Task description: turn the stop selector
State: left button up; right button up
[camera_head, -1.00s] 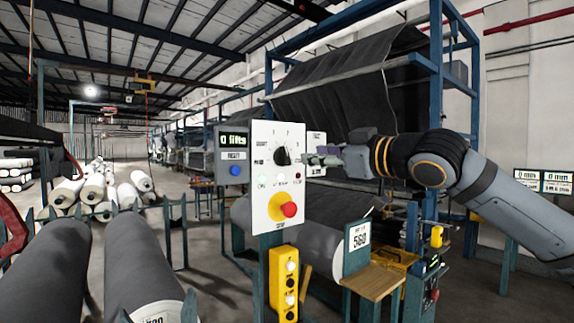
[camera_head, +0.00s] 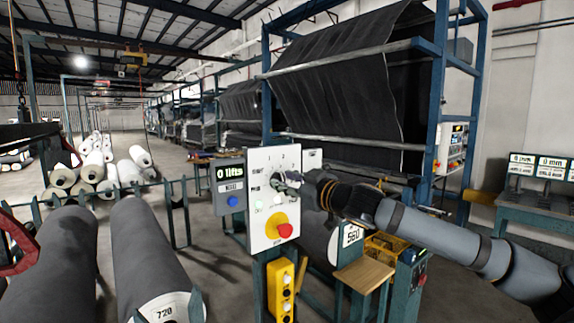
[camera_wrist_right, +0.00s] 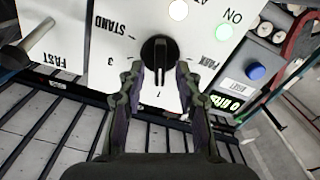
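The stop selector is a black rotary knob with a white pointer mark, on a white control panel (camera_head: 255,222). In the right wrist view the knob (camera_wrist_right: 158,50) sits between the fingertips of my right gripper (camera_wrist_right: 159,72). The fingers stand on either side of it, with small gaps showing. The pointer mark faces down in that view, toward a numeral between the fingers that looks like 1. In the head view my right gripper (camera_head: 288,181) reaches the panel from the right and covers most of the knob. My left gripper is not in view.
Below the knob is a red stop button (camera_head: 285,230) on yellow. A grey lifts display box (camera_head: 230,185) adjoins the panel on the left. A yellow button box (camera_head: 281,290) hangs beneath. A wooden shelf (camera_head: 363,275) and grey rolls (camera_head: 150,255) stand nearby.

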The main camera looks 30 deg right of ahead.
dwell(0.3)
grip_shut()
jog(key=shift+n, duration=0.3)
jog(key=shift+a+f+n, duration=0.15)
jog(key=shift+n, duration=1.6)
jog(key=shift+a+f+n, duration=0.15)
jog(key=shift+n, duration=1.6)
grip_release()
